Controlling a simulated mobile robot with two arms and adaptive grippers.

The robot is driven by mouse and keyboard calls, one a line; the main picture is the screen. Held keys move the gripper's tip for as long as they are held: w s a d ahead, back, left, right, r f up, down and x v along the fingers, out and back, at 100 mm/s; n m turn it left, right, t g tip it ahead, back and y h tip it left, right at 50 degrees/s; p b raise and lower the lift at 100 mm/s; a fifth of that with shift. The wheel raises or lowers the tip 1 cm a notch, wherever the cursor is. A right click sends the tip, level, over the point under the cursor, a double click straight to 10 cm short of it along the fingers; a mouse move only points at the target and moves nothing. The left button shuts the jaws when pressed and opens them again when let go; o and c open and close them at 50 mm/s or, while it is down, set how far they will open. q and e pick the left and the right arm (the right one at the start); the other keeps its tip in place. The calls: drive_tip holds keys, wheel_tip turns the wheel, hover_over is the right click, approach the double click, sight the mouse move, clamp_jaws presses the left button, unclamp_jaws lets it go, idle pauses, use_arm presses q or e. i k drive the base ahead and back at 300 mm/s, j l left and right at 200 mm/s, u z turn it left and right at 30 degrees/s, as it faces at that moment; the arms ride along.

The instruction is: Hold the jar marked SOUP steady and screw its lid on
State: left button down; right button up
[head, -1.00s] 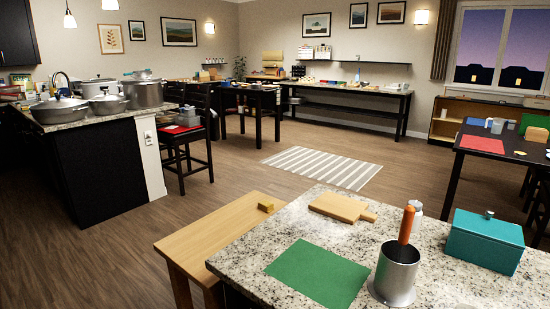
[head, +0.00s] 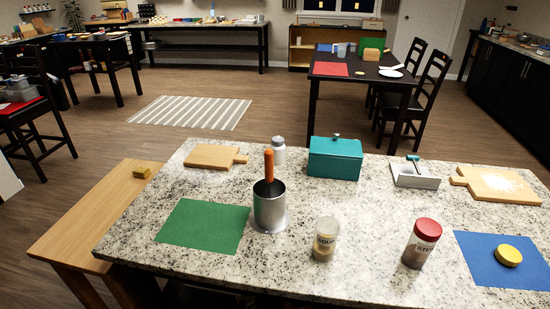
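An open clear jar (head: 325,239) stands upright near the front edge of the speckled counter, right of the metal canister. It holds a tan filling, and its small label seems to read SOUP. A round yellow lid (head: 508,255) lies flat on the blue mat (head: 478,271) at the right. Between them stands another clear jar (head: 421,246) with a red lid on and a label that seems to read STEW. Neither of my grippers is in view.
A metal canister (head: 269,208) with an orange-handled tool stands left of the open jar. A green mat (head: 204,225), a teal box (head: 334,160), a white bottle (head: 279,150) and cutting boards (head: 213,156) (head: 496,184) are around. The granite between the two jars is bare.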

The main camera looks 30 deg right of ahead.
sight(327, 230)
drive_tip(key=z, duration=2.5)
drive_tip(key=u, duration=1.3)
drive_tip(key=i+l, duration=0.1)
drive_tip(key=l, duration=0.7)
drive_tip(key=i+l, duration=0.15)
drive_tip(key=l, duration=0.3)
drive_tip(key=i+l, duration=0.1)
drive_tip(key=l, duration=0.3)
drive_tip(key=i+l, duration=0.1)
drive_tip(key=l, duration=0.3)
drive_tip(key=k+z, duration=0.05)
